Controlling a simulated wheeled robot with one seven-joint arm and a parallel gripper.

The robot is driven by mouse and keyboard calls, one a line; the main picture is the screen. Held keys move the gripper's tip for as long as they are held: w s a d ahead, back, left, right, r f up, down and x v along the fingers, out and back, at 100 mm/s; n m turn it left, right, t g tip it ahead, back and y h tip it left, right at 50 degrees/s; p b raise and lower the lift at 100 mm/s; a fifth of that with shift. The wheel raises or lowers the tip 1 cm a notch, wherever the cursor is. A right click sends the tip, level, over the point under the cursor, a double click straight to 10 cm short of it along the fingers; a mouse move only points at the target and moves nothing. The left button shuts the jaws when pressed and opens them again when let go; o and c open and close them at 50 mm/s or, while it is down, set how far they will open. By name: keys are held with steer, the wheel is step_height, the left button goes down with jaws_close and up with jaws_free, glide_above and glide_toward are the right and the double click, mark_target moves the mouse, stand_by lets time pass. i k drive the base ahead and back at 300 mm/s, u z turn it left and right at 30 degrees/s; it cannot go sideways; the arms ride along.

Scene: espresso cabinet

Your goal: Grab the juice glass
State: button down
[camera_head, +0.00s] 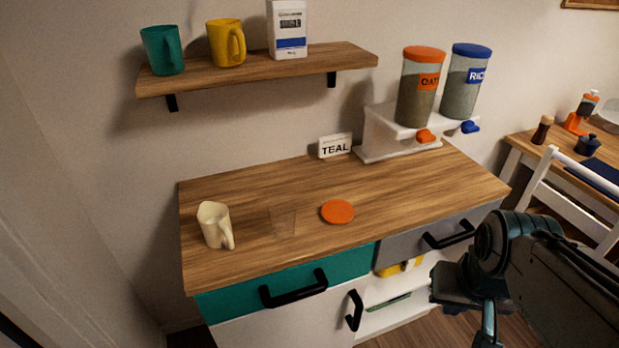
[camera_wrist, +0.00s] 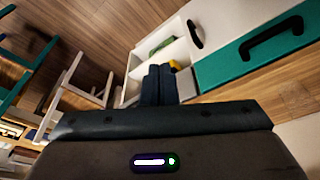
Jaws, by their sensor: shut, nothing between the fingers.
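A clear, see-through glass (camera_head: 283,221), which looks like the juice glass, stands on the wooden cabinet top (camera_head: 400,189). It is between a cream pitcher (camera_head: 214,226) on the left and an orange disc (camera_head: 337,211) on the right. Its outline is faint, and I cannot tell whether anything is in it. My gripper (camera_wrist: 159,70) shows in the wrist view with its two dark fingers together and nothing between them. It is away from the glass, by the cabinet's lower front. The glass is not visible in the wrist view.
A teal drawer (camera_head: 240,301) and a grey drawer (camera_head: 405,249) have protruding black handles. A shelf (camera_head: 262,70) overhangs. A white chair (camera_head: 545,195) stands right.

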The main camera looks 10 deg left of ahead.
mark_target(281, 209)
steer(key=z, duration=0.05)
steer(key=k, duration=0.55)
steer(key=u, duration=0.7)
steer(key=i, duration=1.15)
steer(key=u, duration=0.45)
